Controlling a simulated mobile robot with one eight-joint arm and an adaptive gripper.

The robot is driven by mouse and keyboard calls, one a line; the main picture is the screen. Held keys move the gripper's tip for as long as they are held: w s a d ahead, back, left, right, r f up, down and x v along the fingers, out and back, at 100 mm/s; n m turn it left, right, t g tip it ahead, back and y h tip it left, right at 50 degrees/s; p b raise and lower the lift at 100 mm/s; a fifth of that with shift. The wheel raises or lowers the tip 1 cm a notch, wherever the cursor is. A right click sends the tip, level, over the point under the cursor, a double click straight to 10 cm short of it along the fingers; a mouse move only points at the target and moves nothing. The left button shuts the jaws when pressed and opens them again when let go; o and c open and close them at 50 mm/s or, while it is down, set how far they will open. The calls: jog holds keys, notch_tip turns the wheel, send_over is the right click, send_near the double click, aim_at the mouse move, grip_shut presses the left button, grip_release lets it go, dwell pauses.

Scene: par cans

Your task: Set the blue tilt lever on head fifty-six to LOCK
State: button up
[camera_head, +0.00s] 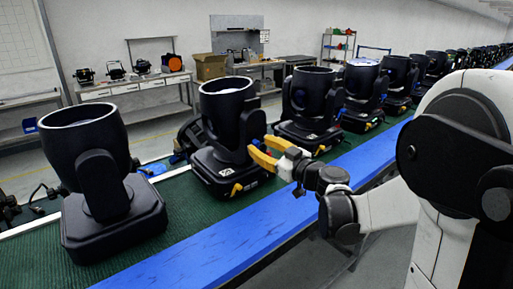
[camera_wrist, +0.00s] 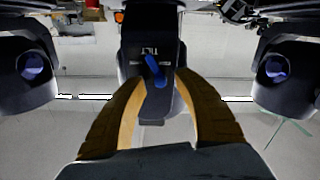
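A black moving head (camera_head: 222,105), second from the left in the head view, has my gripper (camera_head: 264,151) at its right side. I cannot read its number. In the wrist view a blue tilt lever (camera_wrist: 155,70) sits on the dark yoke arm (camera_wrist: 134,64), below a white TILT marking. The lever leans slightly, its upper end to the left. No LOCK marking is readable. My gripper (camera_wrist: 160,84) is open, with its yellow-brown fingers on either side of the lever's lower end. I cannot tell whether they touch the yoke arm.
Another black head (camera_head: 88,150) stands at the left, and a row of several more heads (camera_head: 310,100) runs away to the right. They stand on a green mat (camera_head: 190,222) with a blue front edge (camera_head: 235,245). Workbenches (camera_head: 135,84) line the back wall.

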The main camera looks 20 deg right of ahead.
aim_at(261, 138)
jog(key=shift+x, duration=0.95)
grip_shut()
jog(key=m, duration=0.2)
jog(key=shift+w+d+r+m, duration=0.1)
jog(key=shift+d+r+m, duration=0.05)
jog(key=shift+d+m, duration=0.25)
jog(key=m, duration=0.3)
jog(key=shift+w+d+m+p, duration=0.15)
jog(key=shift+d+m+p, duration=0.15)
jog(key=shift+d, duration=0.1)
jog(key=m, duration=0.2)
jog(key=d+m, duration=0.1)
jog(key=m, duration=0.2)
jog(key=shift+w+d+f, duration=0.2)
jog(key=shift+m, duration=0.4)
